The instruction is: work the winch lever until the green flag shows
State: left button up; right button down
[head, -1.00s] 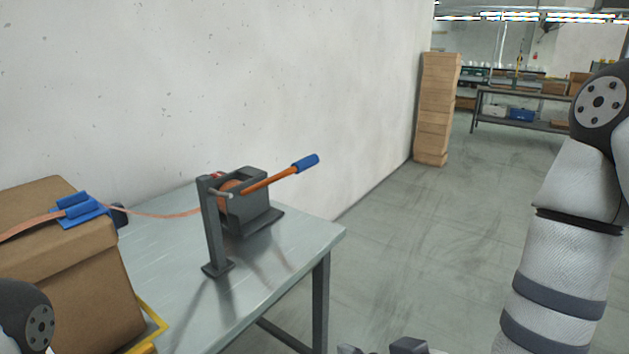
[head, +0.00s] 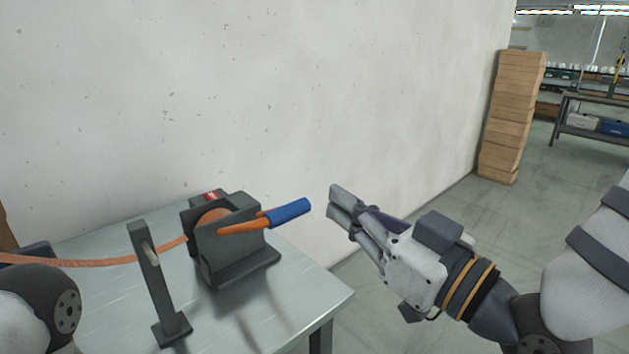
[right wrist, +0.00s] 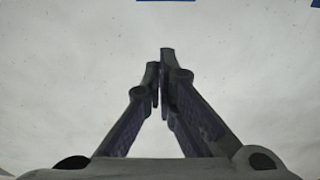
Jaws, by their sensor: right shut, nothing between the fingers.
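The dark grey winch (head: 235,262) stands on the table, with an orange strap (head: 110,261) running left from its drum. Its orange lever (head: 243,227) points right and slightly up and ends in a blue grip (head: 288,213). A small red patch (head: 211,195) shows on top of the winch; no green is visible. My right gripper (head: 334,202) is shut and empty, just right of the blue grip with a small gap in the picture. Its fingertips meet in the right wrist view (right wrist: 160,62). My left gripper is out of view.
A dark post (head: 154,280) stands on the metal table (head: 110,300) left of the winch. The pale wall (head: 250,90) rises close behind. Stacked cardboard boxes (head: 512,115) stand far right. Floor right of the table is clear.

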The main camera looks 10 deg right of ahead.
aim_at(260, 219)
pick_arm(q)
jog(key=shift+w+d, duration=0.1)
pick_arm(e)
jog(key=shift+r, duration=0.35)
jog(key=shift+a, duration=0.1)
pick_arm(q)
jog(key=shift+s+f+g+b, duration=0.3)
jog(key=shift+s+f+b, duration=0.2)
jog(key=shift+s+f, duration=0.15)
pick_arm(e)
jog(key=w+a+f, duration=0.2)
jog(key=w+a, duration=0.3)
jog(key=w, duration=0.2)
jog(key=shift+w+a+f, duration=0.15)
jog(key=shift+w+f, duration=0.05)
jog(key=shift+f, duration=0.05)
